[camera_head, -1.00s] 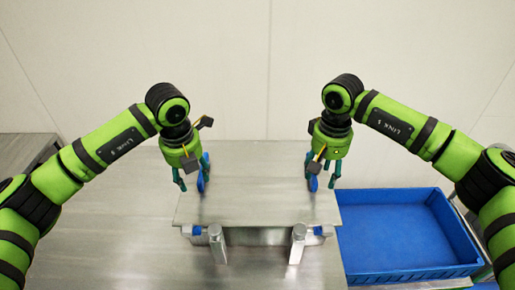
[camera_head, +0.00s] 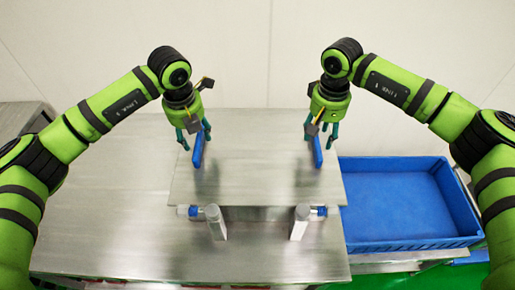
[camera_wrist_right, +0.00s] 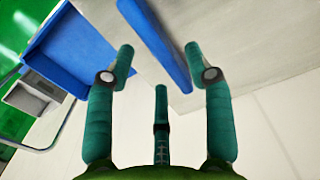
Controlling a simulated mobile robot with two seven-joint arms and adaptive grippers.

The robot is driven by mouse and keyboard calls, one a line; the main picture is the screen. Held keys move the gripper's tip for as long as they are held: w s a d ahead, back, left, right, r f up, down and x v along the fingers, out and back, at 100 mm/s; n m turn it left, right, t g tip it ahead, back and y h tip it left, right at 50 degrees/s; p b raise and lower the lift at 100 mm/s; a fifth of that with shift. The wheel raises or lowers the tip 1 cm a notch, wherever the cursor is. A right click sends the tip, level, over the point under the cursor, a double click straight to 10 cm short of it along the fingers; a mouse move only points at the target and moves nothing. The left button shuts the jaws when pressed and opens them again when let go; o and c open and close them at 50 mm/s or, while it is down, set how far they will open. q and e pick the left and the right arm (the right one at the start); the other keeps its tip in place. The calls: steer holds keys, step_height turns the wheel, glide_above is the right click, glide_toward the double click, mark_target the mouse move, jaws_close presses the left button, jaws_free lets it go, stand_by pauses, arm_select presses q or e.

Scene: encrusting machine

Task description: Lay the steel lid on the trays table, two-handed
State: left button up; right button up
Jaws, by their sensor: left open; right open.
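The steel lid (camera_head: 258,180) is a flat grey plate lying level, with a blue upright handle near each end: the left handle (camera_head: 198,151) and the right handle (camera_head: 317,151). My left gripper (camera_head: 194,138) is open and empty at the top of the left handle. My right gripper (camera_head: 321,137) is open and empty at the top of the right handle. In the right wrist view the right handle (camera_wrist_right: 160,42) runs between the spread fingers (camera_wrist_right: 160,58), without visible contact, beside the lid's grey surface (camera_wrist_right: 225,28). The steel table (camera_head: 110,205) spreads around and below the lid.
Two pale posts, left (camera_head: 215,222) and right (camera_head: 300,222), with blue parts stand at the lid's front edge. A large empty blue crate (camera_head: 400,200) is close to the right. The table's left side is clear. A pale wall (camera_head: 240,50) closes the back.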

mark_target(196, 140)
arm_select(q)
step_height(196, 140, down, 3)
steer(key=shift+r, duration=0.1)
arm_select(e)
step_height(196, 140, down, 3)
steer(key=shift+s+r, duration=0.1)
steer(key=shift+s, duration=0.05)
arm_select(q)
steer(key=shift+w+f, duration=0.15)
steer(key=shift+f, duration=0.15)
arm_select(e)
steer(key=shift+f, duration=0.3)
arm_select(q)
jaws_close()
arm_select(e)
jaws_close()
arm_select(q)
steer(key=shift+r, duration=0.15)
arm_select(e)
steer(key=shift+r, duration=0.15)
